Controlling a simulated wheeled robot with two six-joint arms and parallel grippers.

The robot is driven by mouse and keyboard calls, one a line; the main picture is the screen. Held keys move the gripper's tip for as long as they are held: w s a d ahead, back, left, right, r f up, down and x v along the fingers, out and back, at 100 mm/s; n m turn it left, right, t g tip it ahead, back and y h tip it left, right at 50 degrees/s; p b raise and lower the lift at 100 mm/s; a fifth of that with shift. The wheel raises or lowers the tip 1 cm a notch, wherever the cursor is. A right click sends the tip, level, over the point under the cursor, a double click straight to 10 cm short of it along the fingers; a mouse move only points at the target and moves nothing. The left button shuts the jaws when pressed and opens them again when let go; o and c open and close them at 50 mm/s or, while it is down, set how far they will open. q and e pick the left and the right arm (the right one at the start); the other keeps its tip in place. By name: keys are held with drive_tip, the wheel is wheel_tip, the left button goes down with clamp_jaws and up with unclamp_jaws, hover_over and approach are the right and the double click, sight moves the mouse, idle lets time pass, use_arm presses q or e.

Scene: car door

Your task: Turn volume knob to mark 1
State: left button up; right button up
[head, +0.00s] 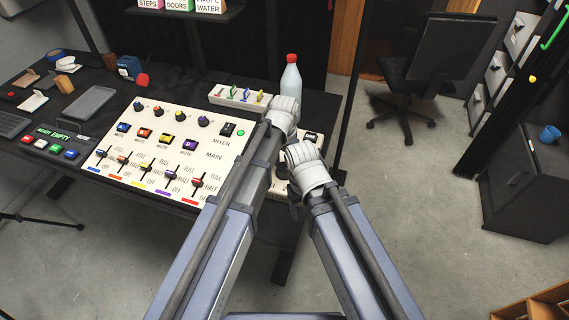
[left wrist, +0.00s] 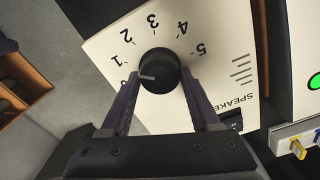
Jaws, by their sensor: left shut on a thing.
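The volume knob (left wrist: 160,70) is black and round, on a white speaker panel (left wrist: 222,45) with marks around it; 1 to 5 are readable. Its white pointer line points left in the left wrist view, close to the lowest mark and below mark 1 (left wrist: 115,62). The lowest mark is partly hidden by a finger. My left gripper (left wrist: 158,79) has one finger on each side of the knob and is shut on it. In the head view my arms cover the knob, and I cannot make out my right gripper.
A mixer panel (head: 150,150) with sliders and buttons lies left of my arms on the black table. A clear bottle with a red cap (head: 290,78) and a tray of small switches (head: 232,96) stand behind. An office chair (head: 425,75) is at the back right.

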sight(284, 166)
use_arm(q)
drive_tip(key=o, duration=1.4)
drive_tip(key=shift+c, duration=0.2)
drive_tip(key=shift+r, duration=0.15)
wheel_tip(284, 166, up, 8)
drive_tip(key=p, duration=0.8)
drive_tip(key=shift+f, duration=0.2)
